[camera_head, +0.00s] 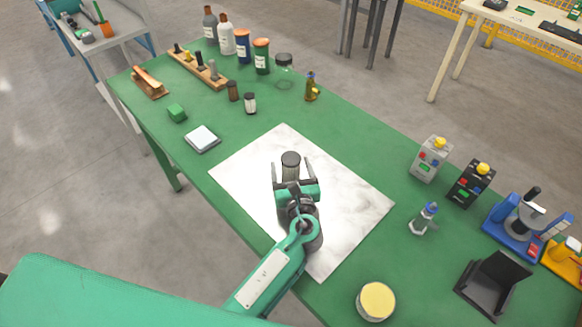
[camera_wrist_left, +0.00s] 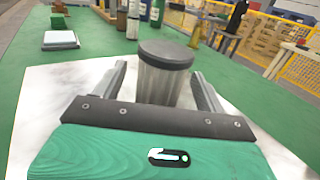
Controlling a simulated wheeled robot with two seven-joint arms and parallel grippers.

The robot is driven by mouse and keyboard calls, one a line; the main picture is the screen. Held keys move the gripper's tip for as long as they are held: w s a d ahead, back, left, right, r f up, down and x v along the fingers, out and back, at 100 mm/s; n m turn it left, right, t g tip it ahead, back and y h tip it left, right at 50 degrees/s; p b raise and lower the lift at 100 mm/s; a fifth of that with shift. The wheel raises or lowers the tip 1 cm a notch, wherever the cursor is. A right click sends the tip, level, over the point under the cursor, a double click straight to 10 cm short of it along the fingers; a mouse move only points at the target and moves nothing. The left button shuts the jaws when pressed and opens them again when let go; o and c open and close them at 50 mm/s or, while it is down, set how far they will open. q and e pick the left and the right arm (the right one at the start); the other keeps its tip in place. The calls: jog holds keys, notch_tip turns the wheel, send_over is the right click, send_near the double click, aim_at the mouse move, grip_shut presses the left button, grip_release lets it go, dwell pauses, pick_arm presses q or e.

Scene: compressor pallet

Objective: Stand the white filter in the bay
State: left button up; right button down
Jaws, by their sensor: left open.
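A pale grey cylinder with a dark grey lid (camera_head: 291,163) stands upright on the white marbled sheet; I cannot tell whether it is the white filter. It also shows in the left wrist view (camera_wrist_left: 162,80). My left gripper (camera_head: 292,170) is open, with one finger on each side of the cylinder. In the left wrist view gaps show between cylinder and fingers. A short round white can with a pale yellow top (camera_head: 376,300) stands at the front. A black angled holder (camera_head: 493,282), perhaps the bay, lies at the front right. My right gripper is out of view.
The white sheet (camera_head: 245,165) lies mid-table on the green table. Two small boxes with yellow knobs (camera_head: 432,157), a small blue-topped bottle (camera_head: 424,218) and a blue stand (camera_head: 517,220) are at right. Bottles and jars (camera_head: 262,56) stand at the far end.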

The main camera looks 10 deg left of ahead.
pick_arm(q)
jog(key=c, duration=1.2)
jog(key=shift+r, duration=0.1)
